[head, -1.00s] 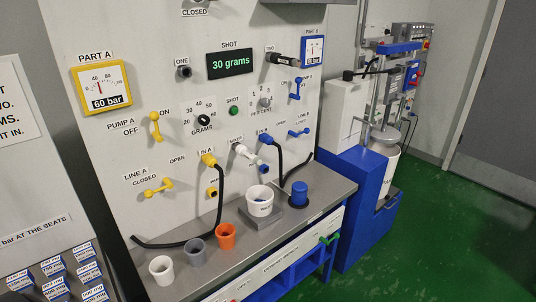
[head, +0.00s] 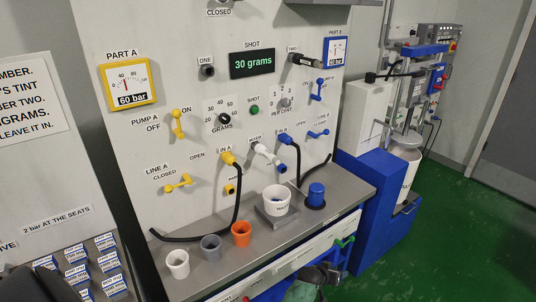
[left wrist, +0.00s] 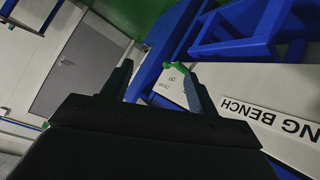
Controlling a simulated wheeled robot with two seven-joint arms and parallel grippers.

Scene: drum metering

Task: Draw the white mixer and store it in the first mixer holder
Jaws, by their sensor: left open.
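The white mixer (head: 268,155) sticks out from the panel under the MIXER label, between the yellow IN A fitting (head: 229,158) and the blue IN B fitting (head: 284,138). A dark socket marked ONE (head: 208,71) is higher on the panel and looks empty. My left gripper (left wrist: 158,85) is open and empty in the left wrist view, near the bench front and away from the mixer.
A white cup (head: 276,200) stands on a scale on the bench (head: 330,190). White (head: 177,263), grey (head: 211,247) and orange (head: 241,234) cups stand along the front edge. Black hoses hang near the mixer. A green handle (head: 344,242) juts from the bench front.

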